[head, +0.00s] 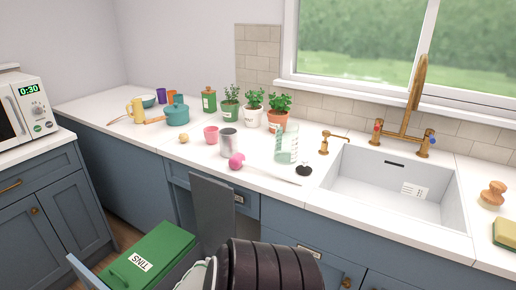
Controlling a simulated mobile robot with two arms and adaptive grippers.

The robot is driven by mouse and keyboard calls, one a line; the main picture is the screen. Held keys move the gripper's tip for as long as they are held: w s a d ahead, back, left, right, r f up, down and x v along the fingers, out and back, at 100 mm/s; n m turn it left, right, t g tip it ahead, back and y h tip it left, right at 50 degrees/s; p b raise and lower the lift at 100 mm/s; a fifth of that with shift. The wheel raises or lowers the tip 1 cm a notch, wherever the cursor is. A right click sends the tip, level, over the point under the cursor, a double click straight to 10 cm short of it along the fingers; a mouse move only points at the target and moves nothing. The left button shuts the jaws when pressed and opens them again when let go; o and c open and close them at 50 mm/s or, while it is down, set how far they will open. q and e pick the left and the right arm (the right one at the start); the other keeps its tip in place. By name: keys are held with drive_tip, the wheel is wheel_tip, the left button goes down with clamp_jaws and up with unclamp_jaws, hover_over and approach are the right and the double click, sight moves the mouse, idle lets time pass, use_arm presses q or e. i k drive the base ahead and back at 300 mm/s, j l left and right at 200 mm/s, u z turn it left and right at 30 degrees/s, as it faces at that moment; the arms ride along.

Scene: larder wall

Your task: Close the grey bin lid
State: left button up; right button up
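A flat grey panel (213,212), which looks like the grey bin lid, stands upright in front of the blue cabinets below the worktop. To its left is a green lid (150,258) with a white label, lying flat and shut. Below the grey panel, something white and green (196,276) shows at the bottom edge; I cannot tell what it is. A dark ribbed cylinder hides much of the area right of and below the grey panel. The bin's opening and the panel's lower edge are mostly hidden. Neither gripper's fingers can be seen.
The white worktop (283,188) runs above, with a pink-ended utensil (236,161), a glass jug (287,146), a tin (228,140) and potted plants (252,108). A sink (385,192) is at right. A microwave (25,108) stands at left. Floor room is narrow.

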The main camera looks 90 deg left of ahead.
sight(214, 200)
drive_tip(key=u, duration=0.4)
drive_tip(key=k+u, duration=0.15)
drive_tip(key=u, duration=0.2)
drive_tip(key=l+u, duration=0.1)
drive_tip(key=u, duration=0.3)
drive_tip(key=k+u, duration=0.15)
drive_tip(key=u, duration=2.55)
drive_tip(key=i+l+u, duration=0.1)
drive_tip(key=l, duration=0.25)
drive_tip(key=i+l+u, duration=0.1)
drive_tip(key=l, duration=0.25)
drive_tip(key=i+l, duration=0.25)
drive_tip(key=l, duration=0.15)
drive_tip(key=i+l+u, duration=0.15)
drive_tip(key=l, duration=0.2)
